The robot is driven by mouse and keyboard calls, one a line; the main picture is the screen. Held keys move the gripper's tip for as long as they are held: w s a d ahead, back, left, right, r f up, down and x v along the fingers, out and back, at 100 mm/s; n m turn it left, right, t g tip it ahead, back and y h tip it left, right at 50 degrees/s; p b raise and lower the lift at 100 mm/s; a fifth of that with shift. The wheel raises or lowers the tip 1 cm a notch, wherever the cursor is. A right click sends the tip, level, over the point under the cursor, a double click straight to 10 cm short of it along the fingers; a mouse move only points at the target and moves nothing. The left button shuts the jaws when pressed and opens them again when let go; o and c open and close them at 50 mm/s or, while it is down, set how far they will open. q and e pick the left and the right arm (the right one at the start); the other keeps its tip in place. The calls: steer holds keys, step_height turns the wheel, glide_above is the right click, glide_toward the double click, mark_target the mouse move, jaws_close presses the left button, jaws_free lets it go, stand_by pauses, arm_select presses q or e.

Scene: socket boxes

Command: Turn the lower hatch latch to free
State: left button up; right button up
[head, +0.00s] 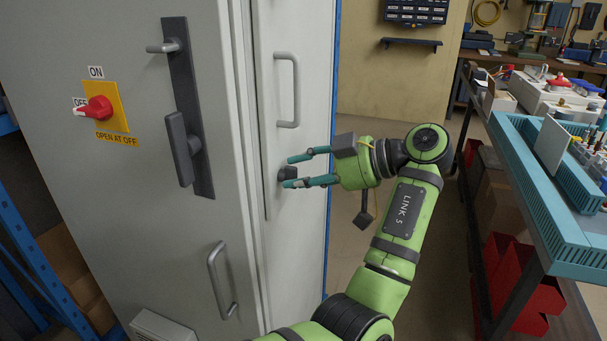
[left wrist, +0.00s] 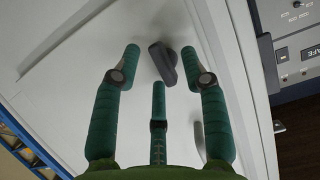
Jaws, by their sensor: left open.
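The lower hatch latch (head: 287,174) is a small dark knob low on the light grey hatch (head: 279,80) on the cabinet's narrower side. My left gripper (head: 291,172) is open, with its teal fingers pointing at the hatch and spread around the latch. In the left wrist view the latch (left wrist: 161,62) is a dark, slanted block between the tips of the open left gripper (left wrist: 160,56). Its right side lies close to one fingertip; I cannot tell whether they touch. My right gripper is out of view.
A grey pull handle (head: 289,90) sits above the latch. The cabinet front has a red switch (head: 97,108) at OFF, a dark door lever (head: 181,148) and a lower handle (head: 218,278). A workbench with a teal tray (head: 520,185) stands at right, beyond open floor.

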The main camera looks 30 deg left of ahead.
mark_target(299, 123)
arm_select(q)
step_height(299, 123, up, 10)
stand_by(0.5)
stand_by(0.4)
